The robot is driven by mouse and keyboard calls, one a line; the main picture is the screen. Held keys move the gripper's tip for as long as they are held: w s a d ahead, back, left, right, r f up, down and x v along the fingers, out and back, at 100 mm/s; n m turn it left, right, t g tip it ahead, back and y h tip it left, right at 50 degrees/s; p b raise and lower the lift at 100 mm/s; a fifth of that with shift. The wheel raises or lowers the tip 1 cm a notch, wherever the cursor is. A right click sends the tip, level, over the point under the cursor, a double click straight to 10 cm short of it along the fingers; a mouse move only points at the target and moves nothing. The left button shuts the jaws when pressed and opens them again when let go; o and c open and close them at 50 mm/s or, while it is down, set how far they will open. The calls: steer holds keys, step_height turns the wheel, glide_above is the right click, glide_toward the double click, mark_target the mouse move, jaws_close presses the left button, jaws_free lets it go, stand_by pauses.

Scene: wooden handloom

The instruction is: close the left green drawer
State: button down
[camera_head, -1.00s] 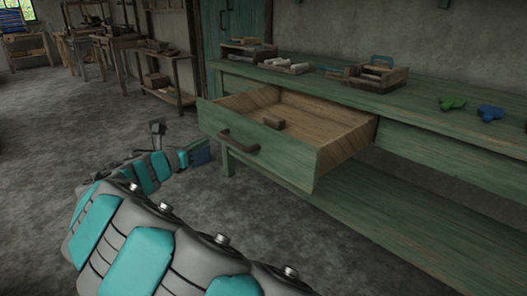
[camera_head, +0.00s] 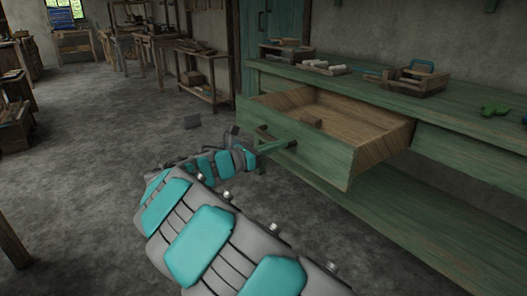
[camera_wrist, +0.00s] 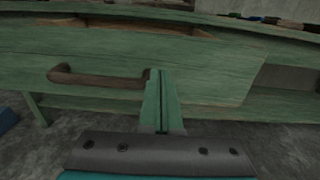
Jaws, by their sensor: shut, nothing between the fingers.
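The left green drawer (camera_head: 325,160) is pulled out of the green workbench, with its bare wooden inside showing. My gripper (camera_head: 283,144) is in front of the drawer face by the right end of the handle. In the wrist view my gripper (camera_wrist: 161,72) has its green fingers pressed together, pointing at the drawer front (camera_wrist: 215,75), just right of the handle. I cannot tell if the fingertips touch the wood.
The green workbench (camera_head: 470,125) carries an open wooden tray (camera_head: 412,84) and other tools on top. A lower shelf (camera_head: 400,225) runs beneath the drawer. Wooden stands (camera_head: 200,75) stand at the back left. The grey floor (camera_head: 100,170) at left is open.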

mark_target(300, 137)
steer(key=shift+x, duration=2.7)
